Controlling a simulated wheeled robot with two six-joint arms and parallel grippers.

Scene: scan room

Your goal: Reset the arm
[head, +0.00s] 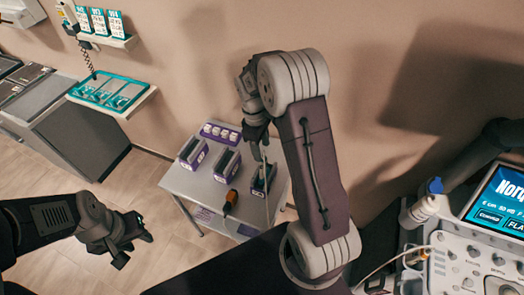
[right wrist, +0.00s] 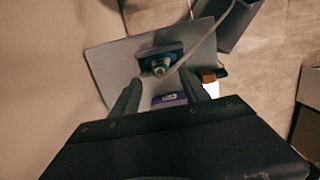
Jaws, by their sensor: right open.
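My right arm reaches up and over the small grey table (head: 205,190). My right gripper (head: 257,138) points down above the table's right part, near a dark boxed unit (head: 263,178). In the right wrist view, the right gripper (right wrist: 163,92) has its two fingers apart with nothing held between them. Beyond them are a dark unit with a round connector (right wrist: 159,66) and a purple labelled piece (right wrist: 169,99). My left gripper (head: 136,242) is at the lower left over the floor, with its fingers apart and empty.
More dark units (head: 193,153) and a purple tray (head: 221,132) stand on the table, with an orange-and-black object (head: 230,202). A thin cable hangs near the right gripper. A console with a screen (head: 495,205) is at the right. A wall shelf holds a teal tray (head: 110,90).

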